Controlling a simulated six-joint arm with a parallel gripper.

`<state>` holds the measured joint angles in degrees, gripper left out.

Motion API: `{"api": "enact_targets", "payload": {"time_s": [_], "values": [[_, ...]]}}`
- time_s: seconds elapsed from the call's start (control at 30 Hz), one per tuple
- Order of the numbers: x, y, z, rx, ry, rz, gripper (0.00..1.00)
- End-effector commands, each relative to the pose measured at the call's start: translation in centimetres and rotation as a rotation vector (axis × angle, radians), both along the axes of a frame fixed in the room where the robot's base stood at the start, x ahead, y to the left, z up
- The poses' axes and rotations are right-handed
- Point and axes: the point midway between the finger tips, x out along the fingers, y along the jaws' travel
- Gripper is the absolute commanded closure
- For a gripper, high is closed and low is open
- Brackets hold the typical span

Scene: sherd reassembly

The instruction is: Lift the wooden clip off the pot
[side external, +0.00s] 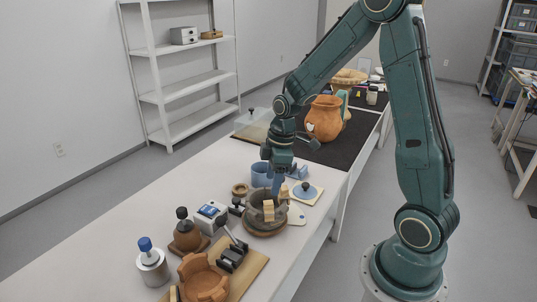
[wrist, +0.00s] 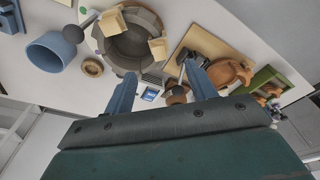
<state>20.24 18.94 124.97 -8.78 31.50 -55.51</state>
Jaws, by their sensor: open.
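The pot (side external: 262,229) is a dark grey-brown round vessel standing on the white table; its open top also shows in the wrist view (wrist: 132,44). Two pale wooden clips sit on its rim. One wooden clip (side external: 269,210) is on the near side in the side view, the other clip (side external: 284,195) farther right. In the wrist view, one clip (wrist: 112,21) is at upper left and one (wrist: 158,47) at the right. My gripper (side external: 277,186) is above the pot, fingers down. In the wrist view my gripper (wrist: 160,70) has its blue fingers apart with nothing held between them.
A blue cup (side external: 261,174) and a wooden ring (side external: 240,190) stand close behind the pot. A white device (side external: 211,214), a black clamp (side external: 232,254) and a board with orange pottery (side external: 203,278) lie nearer. A large orange jug (side external: 324,119) stands on the dark mat behind.

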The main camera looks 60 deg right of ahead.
Motion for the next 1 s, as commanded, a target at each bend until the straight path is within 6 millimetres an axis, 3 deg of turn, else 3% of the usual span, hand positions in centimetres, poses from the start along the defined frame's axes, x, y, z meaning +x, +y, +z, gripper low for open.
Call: {"api": "enact_targets", "payload": {"time_s": [0.4, 1.0], "values": [[0.5, 0.5, -4.8, 0.0, 0.003, 0.001, 0.44], [0.7, 0.7, -6.6, 0.001, 0.003, 0.0, 0.44]]}}
